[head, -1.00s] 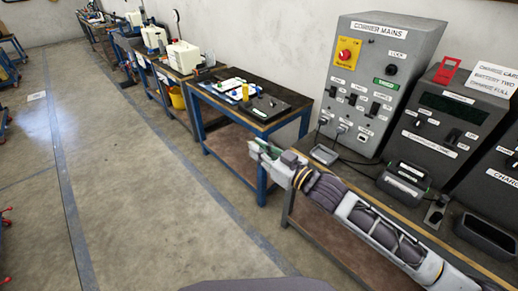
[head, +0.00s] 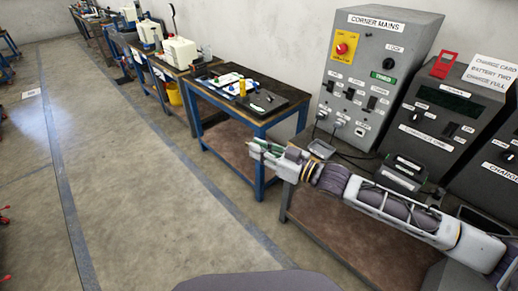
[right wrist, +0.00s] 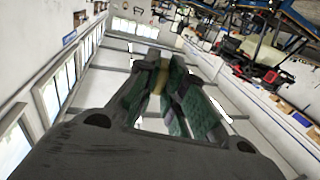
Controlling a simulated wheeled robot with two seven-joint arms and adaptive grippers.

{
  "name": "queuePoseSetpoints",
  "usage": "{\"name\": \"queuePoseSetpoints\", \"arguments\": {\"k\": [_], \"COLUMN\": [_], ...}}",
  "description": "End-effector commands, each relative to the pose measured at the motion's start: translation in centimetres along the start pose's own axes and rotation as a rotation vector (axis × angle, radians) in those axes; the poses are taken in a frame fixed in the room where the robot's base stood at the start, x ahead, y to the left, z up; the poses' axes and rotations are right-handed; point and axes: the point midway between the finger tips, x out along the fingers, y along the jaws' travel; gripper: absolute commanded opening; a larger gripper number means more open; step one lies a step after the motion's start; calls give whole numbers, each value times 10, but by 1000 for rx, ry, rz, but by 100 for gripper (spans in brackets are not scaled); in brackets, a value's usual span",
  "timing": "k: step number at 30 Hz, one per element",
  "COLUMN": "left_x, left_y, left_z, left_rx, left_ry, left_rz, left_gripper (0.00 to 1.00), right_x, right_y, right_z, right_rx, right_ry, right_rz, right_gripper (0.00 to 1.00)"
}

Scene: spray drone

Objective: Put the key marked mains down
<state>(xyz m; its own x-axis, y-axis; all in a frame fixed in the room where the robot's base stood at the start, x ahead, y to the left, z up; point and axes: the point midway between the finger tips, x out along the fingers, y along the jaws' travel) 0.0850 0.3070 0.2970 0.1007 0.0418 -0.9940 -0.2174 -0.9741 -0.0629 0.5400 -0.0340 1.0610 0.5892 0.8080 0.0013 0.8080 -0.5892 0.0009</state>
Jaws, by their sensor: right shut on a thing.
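My right gripper (head: 258,149) is held out over the floor, left of the near bench (head: 310,222). In the right wrist view the green-padded fingers (right wrist: 162,85) are shut on a small yellowish thing (right wrist: 159,79). It looks like the key; most of it is hidden between the pads and I cannot read any marking. The grey CORNER MAINS cabinet (head: 400,54) stands on the near bench, with a red knob on a yellow plate (head: 343,49) and a LOCK label. My left gripper is not in view.
A small grey tray (head: 321,149) lies at the cabinet's foot, near plugs and cables. A grey charger (head: 433,129) stands right of the cabinet. A blue-framed table (head: 258,127) with a dark top and small items stands beyond my gripper.

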Motion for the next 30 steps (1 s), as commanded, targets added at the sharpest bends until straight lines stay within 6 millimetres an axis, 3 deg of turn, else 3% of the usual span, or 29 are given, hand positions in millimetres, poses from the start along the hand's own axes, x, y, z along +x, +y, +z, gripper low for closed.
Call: {"name": "queuePoseSetpoints", "arguments": {"k": [6, 14, 30], "left_x": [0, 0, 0], "left_y": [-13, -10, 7], "left_z": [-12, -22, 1], "left_rx": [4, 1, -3], "left_ry": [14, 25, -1], "left_rz": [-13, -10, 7], "left_gripper": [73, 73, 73], "right_x": [1, 0, -5], "right_y": [-2, -2, 2], "right_z": [0, 3, 8], "right_rx": [-4, -3, 0], "right_ry": [2, 1, 1], "right_rz": [-29, -58, -107], "right_gripper": [0, 0, 0]}}
